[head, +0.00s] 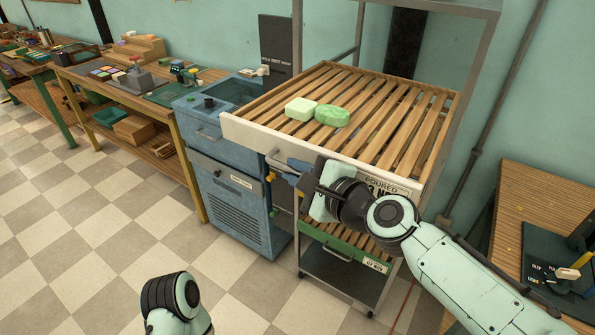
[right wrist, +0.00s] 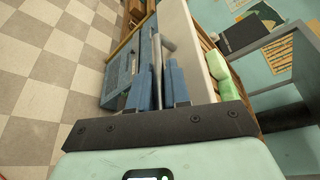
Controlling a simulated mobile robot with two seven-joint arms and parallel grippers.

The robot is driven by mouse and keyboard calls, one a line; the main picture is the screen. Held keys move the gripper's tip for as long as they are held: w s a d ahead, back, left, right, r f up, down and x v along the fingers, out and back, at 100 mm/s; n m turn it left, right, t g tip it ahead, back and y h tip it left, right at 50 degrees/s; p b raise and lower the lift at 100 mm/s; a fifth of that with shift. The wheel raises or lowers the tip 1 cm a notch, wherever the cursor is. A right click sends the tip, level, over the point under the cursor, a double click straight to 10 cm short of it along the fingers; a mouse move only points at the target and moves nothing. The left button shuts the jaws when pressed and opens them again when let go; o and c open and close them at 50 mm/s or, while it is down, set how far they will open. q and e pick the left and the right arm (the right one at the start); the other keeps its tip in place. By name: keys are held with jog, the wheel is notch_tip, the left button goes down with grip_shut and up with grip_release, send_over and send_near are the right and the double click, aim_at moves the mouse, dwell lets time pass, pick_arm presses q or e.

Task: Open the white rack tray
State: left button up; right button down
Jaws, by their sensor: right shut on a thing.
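The white rack tray (head: 245,132) is the top slatted tray of the metal rack. Its white front stands out forward of the rack's front post, so it is pulled partly out. Its front also shows in the right wrist view (right wrist: 186,40). My right gripper (head: 286,172) is shut on the tray's metal handle (right wrist: 157,50), which runs between the blue fingers. A pale cream-green soap bar (head: 300,109) and a green soap bar (head: 332,116) lie on the slats. Only a dark-banded part of my left arm shows at the bottom; its gripper is out of view.
A green-fronted tray (head: 345,246) sits lower in the rack. A blue cabinet (head: 235,190) stands close at the rack's left. A wooden bench (head: 545,205) is at the right. The checkered floor (head: 90,215) in front is clear.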

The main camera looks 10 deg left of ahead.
jog(key=c, duration=1.4)
grip_release()
jog(key=shift+c, duration=0.2)
jog(key=b+v, duration=0.1)
jog(key=v, duration=1.2)
jog(key=shift+d+b, duration=0.15)
jog(key=shift+b, duration=0.2)
jog(key=shift+s, duration=0.1)
